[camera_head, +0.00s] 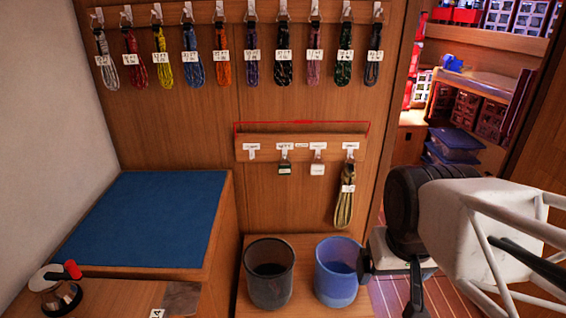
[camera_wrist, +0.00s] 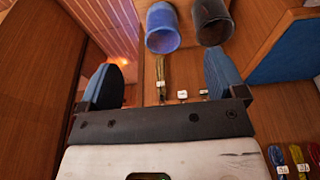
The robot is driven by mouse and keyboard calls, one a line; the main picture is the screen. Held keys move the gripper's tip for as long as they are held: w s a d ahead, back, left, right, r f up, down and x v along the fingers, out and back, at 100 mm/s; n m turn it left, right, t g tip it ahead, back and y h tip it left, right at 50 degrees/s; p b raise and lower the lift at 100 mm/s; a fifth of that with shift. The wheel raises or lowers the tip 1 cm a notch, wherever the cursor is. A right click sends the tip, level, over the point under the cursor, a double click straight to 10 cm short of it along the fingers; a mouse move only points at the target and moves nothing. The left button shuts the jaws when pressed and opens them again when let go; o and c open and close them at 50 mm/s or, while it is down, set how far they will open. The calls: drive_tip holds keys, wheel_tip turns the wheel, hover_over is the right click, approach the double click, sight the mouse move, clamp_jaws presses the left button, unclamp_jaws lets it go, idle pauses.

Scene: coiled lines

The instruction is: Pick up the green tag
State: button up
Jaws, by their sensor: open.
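A small green-and-white tag (camera_head: 284,168) hangs from a white hook on the lower wooden rail (camera_head: 268,141). A plain white tag (camera_head: 318,169) hangs to its right, and a yellow-and-dark rope coil (camera_head: 344,207) with a label hangs further right. My gripper (camera_head: 391,283) is at the lower right, apart from the tag and lower than it, by the blue bin. In the wrist view my gripper (camera_wrist: 162,62) has its two blue-grey fingers wide apart with nothing held. The coil (camera_wrist: 161,68) shows beyond the gap there; small tags show near the gripper's body, too small to tell apart.
A dark bin (camera_head: 269,277) and a blue bin (camera_head: 337,274) stand below the rail. Several labelled coils (camera_head: 190,60) hang along the upper rail. A blue-topped bench (camera_head: 150,215) is at left. Shelves with crates (camera_head: 470,110) are at the right.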

drive_tip(key=shift+w, duration=0.1)
drive_tip(key=w+a+f+t, duration=0.1)
drive_tip(key=w+a+t, duration=0.1)
drive_tip(key=w, duration=1)
drive_tip(key=w+a+f+t+y, duration=0.1)
drive_tip(key=w+a+t, duration=0.1)
drive_tip(key=w, duration=1.1)
drive_tip(key=w+a+f+t, duration=0.1)
drive_tip(key=w+a+t, duration=0.15)
drive_tip(key=w, duration=0.95)
drive_tip(key=w+a+f+t, duration=0.15)
drive_tip(key=w+f, duration=0.25)
drive_tip(key=w, duration=0.4)
drive_tip(key=w+a+f, duration=0.3)
drive_tip(key=w+f, duration=0.1)
drive_tip(key=w, duration=0.3)
drive_tip(key=t, duration=0.3)
approach(285, 171)
drive_tip(key=x, duration=0.3)
drive_tip(key=shift+w+a, duration=0.15)
drive_tip(key=shift+w, duration=0.05)
drive_tip(key=shift+x, duration=1.25)
drive_tip(key=shift+w, duration=0.1)
